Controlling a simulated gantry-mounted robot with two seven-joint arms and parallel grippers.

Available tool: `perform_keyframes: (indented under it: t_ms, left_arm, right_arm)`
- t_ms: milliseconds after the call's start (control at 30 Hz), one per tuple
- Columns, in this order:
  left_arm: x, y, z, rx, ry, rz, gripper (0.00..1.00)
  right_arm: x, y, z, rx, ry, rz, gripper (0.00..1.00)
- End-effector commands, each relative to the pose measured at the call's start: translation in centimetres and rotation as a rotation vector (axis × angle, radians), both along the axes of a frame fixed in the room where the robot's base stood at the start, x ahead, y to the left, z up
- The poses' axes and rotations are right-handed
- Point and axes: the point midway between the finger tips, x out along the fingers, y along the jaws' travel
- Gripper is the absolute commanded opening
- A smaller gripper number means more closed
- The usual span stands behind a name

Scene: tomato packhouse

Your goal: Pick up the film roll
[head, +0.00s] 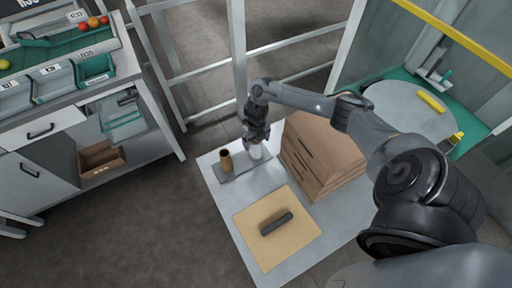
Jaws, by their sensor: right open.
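A pale, whitish upright roll, which looks like the film roll (256,153), stands toward the right end of a narrow grey holder (240,167) on the light table. My right gripper (257,141) is open, pointing down directly above it and hiding its top. I cannot tell whether the fingers touch the roll or reach around it. A brown upright roll (226,161) stands at the left end of the same holder, apart from the gripper. My left gripper is not in view.
Stacked brown cardboard (321,157) stands close to the right of the holder. A tan mat (250,234) with a dark bar-shaped tool (276,223) lies in front on the table (218,188). A metal rail (238,60) runs behind. A round grey disc (408,108) is at right.

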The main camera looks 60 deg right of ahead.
Motion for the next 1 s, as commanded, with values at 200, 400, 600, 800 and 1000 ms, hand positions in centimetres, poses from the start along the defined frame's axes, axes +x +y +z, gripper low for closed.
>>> perform_keyframes:
  t_ms: [200,400,600,800,1000]
  left_arm:
    - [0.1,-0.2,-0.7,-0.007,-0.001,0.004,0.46]
    - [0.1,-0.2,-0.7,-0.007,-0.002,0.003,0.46]
    - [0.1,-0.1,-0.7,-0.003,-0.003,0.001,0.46]
    - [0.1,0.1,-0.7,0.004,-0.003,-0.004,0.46]
    - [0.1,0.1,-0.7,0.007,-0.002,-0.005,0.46]
  right_arm:
    - [-0.1,0.4,-2.8,0.001,0.001,-0.001,0.92]
    - [-0.1,0.3,-3.1,-0.001,0.0,0.0,0.92]
    - [-0.1,0.3,-3.1,-0.001,0.0,0.001,0.73]
    - [-0.1,0.3,-3.1,-0.001,0.0,0.001,0.42]
    - [0.0,0.3,-3.0,-0.002,-0.001,0.001,0.42]
